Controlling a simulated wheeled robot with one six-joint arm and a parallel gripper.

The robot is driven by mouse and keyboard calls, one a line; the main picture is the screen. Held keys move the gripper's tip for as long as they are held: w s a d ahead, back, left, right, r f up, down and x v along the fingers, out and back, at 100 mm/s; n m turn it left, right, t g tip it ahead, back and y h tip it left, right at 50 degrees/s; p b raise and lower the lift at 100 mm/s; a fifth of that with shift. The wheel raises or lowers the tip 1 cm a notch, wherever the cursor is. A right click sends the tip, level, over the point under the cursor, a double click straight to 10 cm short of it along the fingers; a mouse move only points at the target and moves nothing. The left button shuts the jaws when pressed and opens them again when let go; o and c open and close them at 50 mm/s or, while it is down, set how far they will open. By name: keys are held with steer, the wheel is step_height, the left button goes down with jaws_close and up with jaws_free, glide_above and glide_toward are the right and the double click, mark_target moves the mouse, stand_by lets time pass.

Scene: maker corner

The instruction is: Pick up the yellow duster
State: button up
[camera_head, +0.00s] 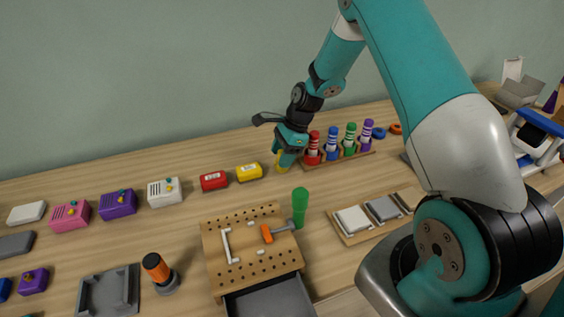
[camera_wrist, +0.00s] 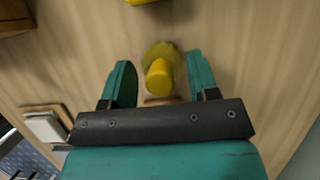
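The yellow duster (camera_wrist: 160,77) has a smooth yellow handle and a fuzzy yellowish head. In the wrist view it stands between the two teal fingers of my gripper (camera_wrist: 159,62), with a visible gap on each side. The fingers are apart and do not appear to touch it. In the head view my gripper (camera_head: 286,154) points down at the back of the bench, and only a small yellow part of the duster (camera_head: 282,167) shows beneath it; the rest is hidden by the fingers.
A yellow box (camera_head: 249,173) and a red box (camera_head: 213,181) stand left of my gripper. A rack (camera_head: 343,156) of several coloured striped pieces is close on the right. A green cylinder (camera_head: 300,208) and a pegboard (camera_head: 218,241) are in front.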

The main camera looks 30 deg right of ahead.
jaws_close()
step_height(320, 180, up, 20)
stand_by(0.5)
steer(key=c, duration=0.5)
jaws_free()
steer(key=shift+c, duration=0.2)
steer(key=c, duration=0.3)
steer(key=shift+p, duration=0.6)
